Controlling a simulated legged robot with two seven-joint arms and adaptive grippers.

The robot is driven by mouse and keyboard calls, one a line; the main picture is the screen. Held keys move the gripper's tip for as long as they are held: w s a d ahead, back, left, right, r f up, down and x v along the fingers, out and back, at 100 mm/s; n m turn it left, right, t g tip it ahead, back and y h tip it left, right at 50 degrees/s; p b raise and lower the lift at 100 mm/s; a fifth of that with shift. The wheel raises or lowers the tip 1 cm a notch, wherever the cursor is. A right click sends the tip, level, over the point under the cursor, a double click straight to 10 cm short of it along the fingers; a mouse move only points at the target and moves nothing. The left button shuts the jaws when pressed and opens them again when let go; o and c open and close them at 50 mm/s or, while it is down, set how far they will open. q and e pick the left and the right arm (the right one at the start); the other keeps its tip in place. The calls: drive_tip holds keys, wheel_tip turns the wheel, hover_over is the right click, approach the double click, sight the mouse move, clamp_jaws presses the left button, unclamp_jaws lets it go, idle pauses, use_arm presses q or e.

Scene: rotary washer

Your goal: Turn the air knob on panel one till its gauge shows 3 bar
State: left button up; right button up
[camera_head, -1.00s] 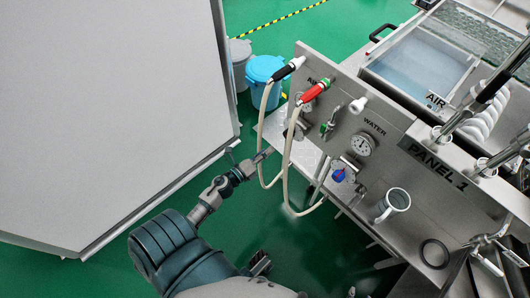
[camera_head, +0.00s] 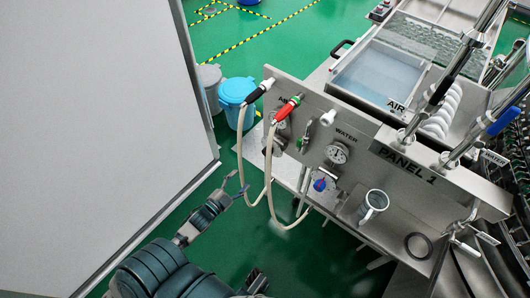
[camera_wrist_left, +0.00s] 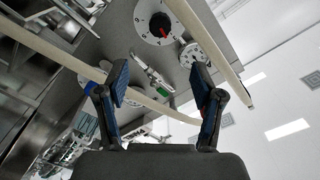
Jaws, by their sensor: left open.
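Panel one (camera_head: 400,163) is a steel board with hoses, valves and gauges.
Two pale hoses (camera_head: 268,180) hang in loops between my left gripper and the panel. The water gauge (camera_head: 337,153) and its blue knob (camera_head: 319,185) are to the right. A large grey board (camera_head: 95,130) fills the left.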

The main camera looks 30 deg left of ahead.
use_arm(q)
approach(265, 155)
drive_tip(key=w+b, duration=0.1)
drive_tip(key=w, duration=0.2)
drive_tip(key=w+b, duration=0.1)
drive_tip(key=w, duration=0.3)
drive_tip(key=w+b, duration=0.1)
drive_tip(key=w, duration=0.2)
drive_tip(key=shift+w+d+r, duration=0.1)
drive_tip(key=shift+w+d, duration=0.15)
drive_tip(key=shift+d, duration=0.15)
drive_tip(key=shift+w+r, duration=0.1)
drive_tip(key=shift+w, duration=0.35)
use_arm(e)
drive_tip(key=w+a+r+t+y, duration=0.1)
drive_tip(key=w+t, duration=0.3)
drive_tip(key=w, duration=0.4)
drive_tip(key=shift+w+a+r+t, duration=0.25)
drive_tip(key=shift+a+r+t, duration=0.15)
drive_tip(key=shift+a+r, duration=0.4)
use_arm(q)
drive_tip(key=shift+c, duration=0.2)
use_arm(e)
drive_tip(key=shift+a+f, duration=0.1)
drive_tip(key=shift+f, duration=0.05)
